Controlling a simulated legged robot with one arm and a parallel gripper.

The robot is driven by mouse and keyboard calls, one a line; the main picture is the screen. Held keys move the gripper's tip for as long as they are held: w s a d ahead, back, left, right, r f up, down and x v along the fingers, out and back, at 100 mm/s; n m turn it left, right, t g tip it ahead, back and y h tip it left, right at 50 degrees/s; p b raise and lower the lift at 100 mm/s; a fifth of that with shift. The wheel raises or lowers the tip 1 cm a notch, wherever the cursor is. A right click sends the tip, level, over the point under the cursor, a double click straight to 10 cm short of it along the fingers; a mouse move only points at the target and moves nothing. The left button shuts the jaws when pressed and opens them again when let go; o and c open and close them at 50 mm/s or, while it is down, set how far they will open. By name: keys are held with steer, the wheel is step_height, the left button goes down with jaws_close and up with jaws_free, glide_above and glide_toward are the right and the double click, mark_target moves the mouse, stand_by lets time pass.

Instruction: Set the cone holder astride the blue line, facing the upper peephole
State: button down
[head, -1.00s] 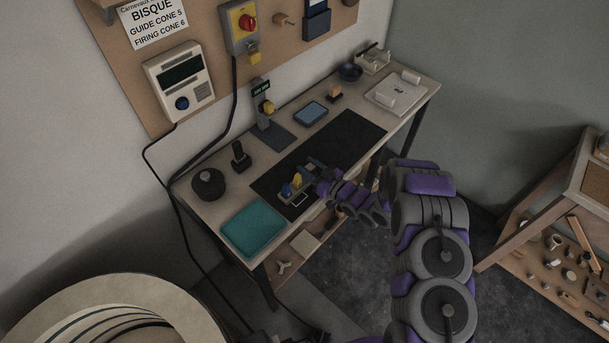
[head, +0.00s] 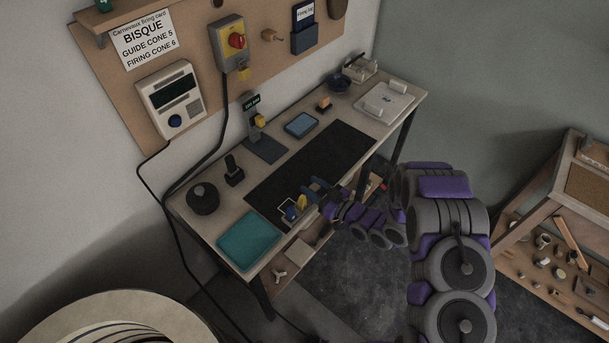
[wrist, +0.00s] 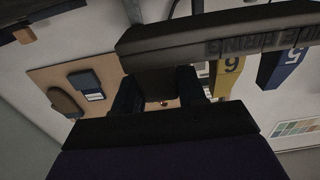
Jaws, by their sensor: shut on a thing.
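The cone holder (head: 307,212) is a grey bar with a blue cone (head: 291,213) and a yellow cone (head: 301,202) standing on it. My gripper (head: 322,189) is shut on the holder near the bench's front edge; the holder seems raised, but its height is hard to tell. In the wrist view my gripper (wrist: 157,92) has its dark fingers against the holder (wrist: 220,38), which shows raised lettering. The yellow cone (wrist: 226,75) is marked 6 and the blue cone (wrist: 280,66) 5; the picture appears upside down. I cannot make out the blue line or the upper peephole.
The bench (head: 221,208) carries a black mat (head: 330,155) with a white outline, a teal tray (head: 248,240), a black round object (head: 202,198) and a blue-topped pad (head: 301,125). A round kiln-like rim (head: 60,318) is at lower left. A shelf unit (head: 510,228) stands right.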

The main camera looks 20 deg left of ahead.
steer(key=s+d, duration=0.5)
steer(key=d, duration=0.1)
steer(key=w+d+r+m+t+h, duration=0.3)
steer(key=w+d+r+t, duration=0.15)
steer(key=w+r, duration=0.35)
steer(key=w+d+r+m+t+h, duration=0.35)
steer(key=w+d+r, duration=0.25)
steer(key=w, duration=0.5)
steer(key=w+d+r+m+t+h, duration=0.2)
steer(key=d+r+m+h, duration=0.25)
steer(key=d+r, duration=0.4)
steer(key=w+d+r+m+t+h, duration=0.1)
steer(key=d+r+m+h, duration=0.35)
steer(key=r, duration=0.75)
steer(key=s+f+n, duration=0.1)
steer(key=s+f, duration=0.2)
steer(key=f, duration=0.4)
steer(key=s+f+n+h, duration=0.1)
steer(key=s+f, duration=0.3)
steer(key=f, duration=0.4)
steer(key=shift+s+d+f+p, duration=0.2)
steer(key=shift+s+d+p, duration=0.05)
steer(key=shift+p, duration=0.2)
steer(key=shift+w, duration=0.15)
